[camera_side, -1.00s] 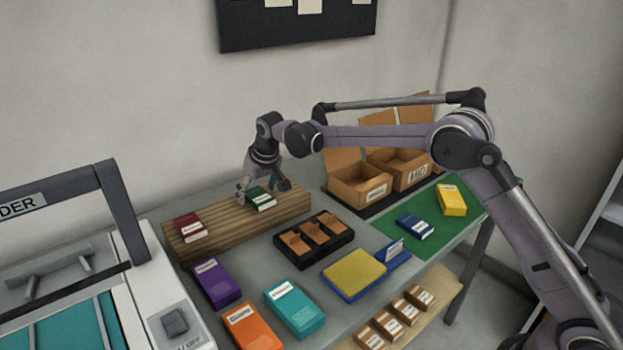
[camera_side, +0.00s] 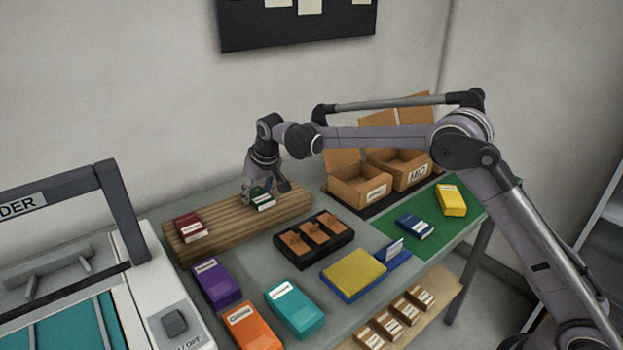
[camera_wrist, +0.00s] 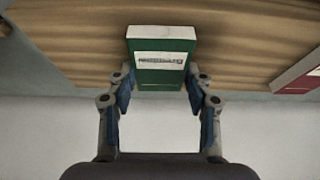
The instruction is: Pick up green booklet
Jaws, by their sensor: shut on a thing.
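The green booklet (camera_side: 262,199) with a white label is at my gripper over the wooden board in the side view. In the wrist view the green booklet (camera_wrist: 160,72) sits between the two fingertips, label facing the camera. My gripper (camera_side: 264,190) points down and is shut on the booklet's sides; its blue-padded fingers also show in the wrist view (camera_wrist: 160,88). I cannot tell whether the booklet touches the board.
The wooden board (camera_side: 229,222) also carries a dark red booklet (camera_side: 190,227) to the left. A black tray with brown compartments (camera_side: 313,240) stands in front. Open cardboard boxes (camera_side: 358,186) stand to the right. Purple (camera_side: 216,284), orange and teal booklets lie nearer.

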